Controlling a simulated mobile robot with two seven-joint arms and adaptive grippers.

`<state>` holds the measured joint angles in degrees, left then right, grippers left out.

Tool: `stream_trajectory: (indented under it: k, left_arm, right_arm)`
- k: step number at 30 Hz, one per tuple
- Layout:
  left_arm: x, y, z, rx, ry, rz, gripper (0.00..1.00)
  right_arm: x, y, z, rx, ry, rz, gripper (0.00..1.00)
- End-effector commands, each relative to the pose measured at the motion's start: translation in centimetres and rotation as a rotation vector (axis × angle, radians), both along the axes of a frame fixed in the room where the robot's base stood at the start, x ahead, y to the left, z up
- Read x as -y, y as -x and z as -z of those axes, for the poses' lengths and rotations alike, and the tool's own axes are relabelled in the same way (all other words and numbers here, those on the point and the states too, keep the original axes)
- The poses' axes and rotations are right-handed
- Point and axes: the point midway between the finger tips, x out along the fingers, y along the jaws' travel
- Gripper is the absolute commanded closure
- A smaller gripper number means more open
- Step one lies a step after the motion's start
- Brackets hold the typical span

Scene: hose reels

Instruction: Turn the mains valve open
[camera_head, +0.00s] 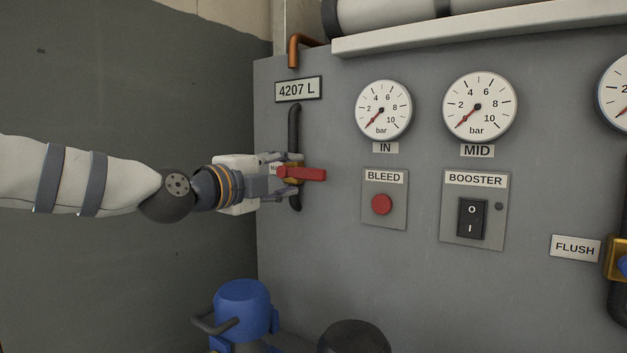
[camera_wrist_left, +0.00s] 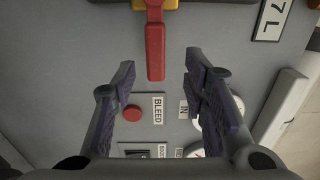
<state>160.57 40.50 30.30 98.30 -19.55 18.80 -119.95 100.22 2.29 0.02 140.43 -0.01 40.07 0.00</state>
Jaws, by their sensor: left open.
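The mains valve has a red lever (camera_head: 304,173) on a brass body, set on a dark vertical pipe (camera_head: 294,128) on the grey panel. In the head view the lever points right, roughly level, across the pipe. A small label beside it is mostly hidden by my gripper. My left gripper (camera_head: 288,176) is at the valve, with one finger above the lever and one below. In the left wrist view its fingers are open, and the end of the red lever (camera_wrist_left: 155,50) shows between the fingertips. My right gripper is not in view.
Right of the valve are the IN gauge (camera_head: 383,110), MID gauge (camera_head: 480,106), BLEED button (camera_head: 381,204) and BOOSTER switch (camera_head: 472,218). Both gauge needles point low. A blue machine (camera_head: 242,310) stands below. A shelf (camera_head: 470,30) juts out above. A dark wall is at left.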

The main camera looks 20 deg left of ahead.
Motion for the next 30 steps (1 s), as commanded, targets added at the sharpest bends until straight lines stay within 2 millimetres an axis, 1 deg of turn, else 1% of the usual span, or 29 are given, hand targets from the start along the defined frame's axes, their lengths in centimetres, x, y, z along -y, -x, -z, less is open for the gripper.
stream_trajectory:
  k: [1,4,8,12,19,20,21,23,24,25,30]
  left_arm:
    - [0.4,-1.7,1.6,-0.020,-0.001,-0.001,0.60]
    - [1.3,-3.8,1.3,-0.016,0.000,-0.001,0.60]
    - [2.0,-5.7,0.9,-0.011,0.000,-0.001,0.60]
    - [2.3,-6.5,0.5,-0.008,0.000,0.000,0.60]
    - [2.4,-6.5,0.3,-0.006,0.001,0.000,0.60]
    - [2.4,-6.5,0.3,-0.005,0.001,0.000,0.67]
    - [2.4,-6.4,0.3,-0.006,0.001,0.000,0.76]
    - [2.4,-6.4,0.3,-0.006,0.001,0.000,0.89]
    - [2.4,-6.4,0.3,-0.006,0.001,0.000,0.99]
    - [2.4,-6.4,0.3,-0.005,0.001,0.000,1.00]
    - [2.3,-6.5,0.3,-0.005,0.001,0.000,1.00]
  right_arm:
    - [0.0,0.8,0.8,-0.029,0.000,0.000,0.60]
    - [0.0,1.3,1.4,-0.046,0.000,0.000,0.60]
    - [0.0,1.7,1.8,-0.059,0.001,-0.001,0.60]
    - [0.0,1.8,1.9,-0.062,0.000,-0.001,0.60]
    - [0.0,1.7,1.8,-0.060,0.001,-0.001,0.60]
    - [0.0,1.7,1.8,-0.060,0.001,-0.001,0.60]
    - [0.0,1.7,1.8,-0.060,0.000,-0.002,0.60]
    - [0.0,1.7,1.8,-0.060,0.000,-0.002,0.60]
    - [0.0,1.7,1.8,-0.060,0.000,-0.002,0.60]
    - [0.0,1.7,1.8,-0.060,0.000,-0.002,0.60]
    - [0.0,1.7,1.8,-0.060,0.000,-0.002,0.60]
